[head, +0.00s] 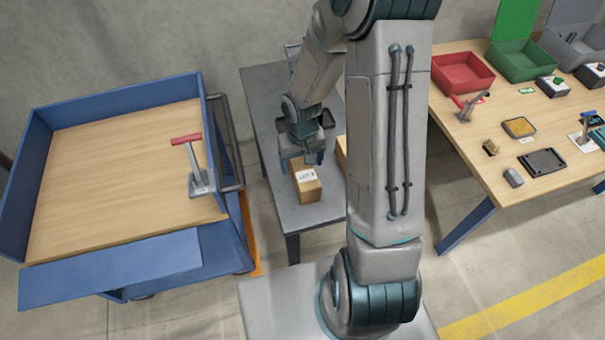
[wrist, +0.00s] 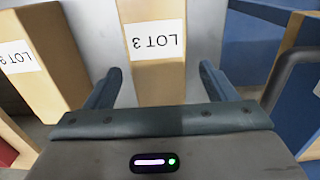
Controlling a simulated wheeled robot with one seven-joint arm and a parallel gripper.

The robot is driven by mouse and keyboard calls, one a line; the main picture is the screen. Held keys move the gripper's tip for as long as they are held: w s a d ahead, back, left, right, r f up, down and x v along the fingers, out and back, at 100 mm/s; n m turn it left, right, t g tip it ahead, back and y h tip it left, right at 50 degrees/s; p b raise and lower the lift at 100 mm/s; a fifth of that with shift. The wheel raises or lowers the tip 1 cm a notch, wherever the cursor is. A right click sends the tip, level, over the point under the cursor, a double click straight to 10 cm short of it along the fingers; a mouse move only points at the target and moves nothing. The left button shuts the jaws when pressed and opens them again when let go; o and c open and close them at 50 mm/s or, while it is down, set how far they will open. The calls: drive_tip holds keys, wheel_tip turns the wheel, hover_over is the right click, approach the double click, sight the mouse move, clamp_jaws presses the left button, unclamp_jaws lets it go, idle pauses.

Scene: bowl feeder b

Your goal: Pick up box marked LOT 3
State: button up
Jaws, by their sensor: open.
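A cardboard box with a white LOT 3 label (head: 308,187) lies on the grey table (head: 318,212). My gripper (head: 303,160) is over the box's far end in the head view. In the wrist view the box (wrist: 153,78) shows its label upside down, between the tips of my open gripper (wrist: 158,72). A gap shows on each side of the box, and the fingers do not appear to touch it. The gripper hides part of the box in the head view.
In the head view my arm partly hides this box (head: 341,150). A blue-walled cart (head: 110,150) stands left. A wooden workbench (head: 465,150) with bins stands right.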

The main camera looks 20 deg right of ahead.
drive_tip(key=shift+s+d+f, duration=0.1)
drive_tip(key=shift+s+f, duration=0.05)
drive_tip(key=shift+f, duration=1.15)
drive_tip(key=shift+s+f, duration=0.15)
drive_tip(key=shift+f, duration=1.15)
drive_tip(key=shift+c, duration=0.4)
drive_tip(key=c, duration=1.3)
drive_tip(key=shift+r, duration=0.2)
